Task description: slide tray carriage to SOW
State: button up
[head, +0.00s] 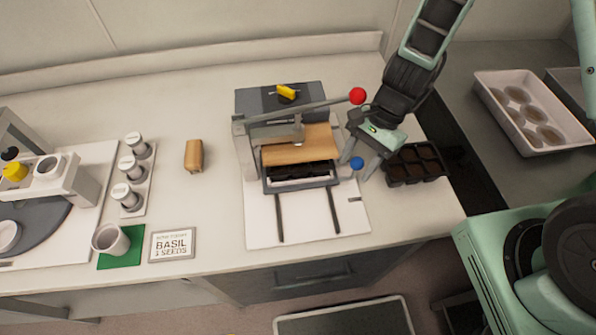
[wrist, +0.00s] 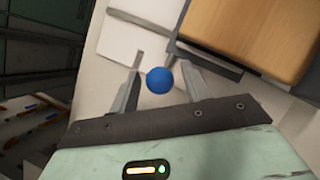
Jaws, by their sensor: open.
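The tray carriage (head: 301,187) is a dark frame with a black cell tray, at the back end of two dark rails (head: 334,210), partly under a wooden block of the press. Its blue ball knob (head: 357,163) sticks out at the right side. My gripper (head: 356,168) is open, with one finger on each side of the knob. In the wrist view the blue knob (wrist: 160,80) lies between the open fingers (wrist: 160,68), with a gap seen at least on the left. I cannot read a SOW mark.
A press lever with a red ball (head: 357,96) reaches over the carriage. A dark cell tray (head: 415,164) stands close right of my gripper. The white plate (head: 306,220) between and around the front rails is clear. A card (head: 173,245) reads "BASIL 3 SEEDS".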

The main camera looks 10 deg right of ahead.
jog(key=c, duration=0.7)
jog(key=shift+w, duration=0.1)
